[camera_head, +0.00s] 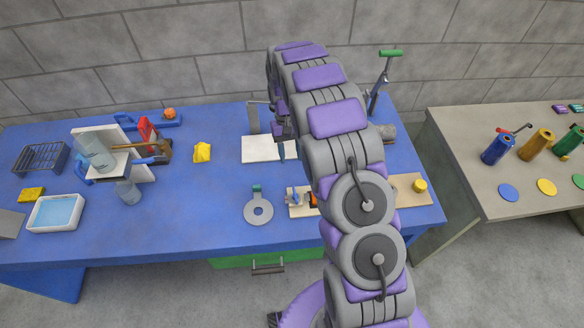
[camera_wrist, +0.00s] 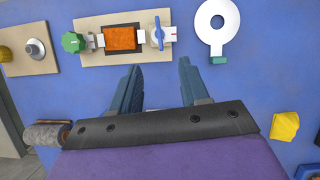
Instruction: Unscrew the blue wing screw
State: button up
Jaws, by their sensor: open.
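The blue wing screw (camera_wrist: 158,33) shows in the wrist view at the right end of a beige board (camera_wrist: 92,57), on a white block beside an orange block (camera_wrist: 121,38). A green knob (camera_wrist: 73,42) is at the board's other end. In the head view the blue wing screw (camera_head: 294,198) is small, and my arm hides part of the board. My gripper (camera_wrist: 160,78) is open and empty; its two teal fingers are apart, short of the board in the wrist view. It does not touch the screw. In the head view the gripper is partly hidden by my arm.
A grey ring (camera_head: 258,210) with a green tab lies beside the board. Another board (camera_head: 403,193) holds a yellow knob. A yellow cloth (camera_head: 202,152), a grey roller (camera_head: 388,131) and a green-handled post (camera_head: 385,75) are nearby. The blue table (camera_head: 190,215) is clear near its front.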

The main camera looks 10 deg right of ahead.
jog(key=shift+v, duration=1.25)
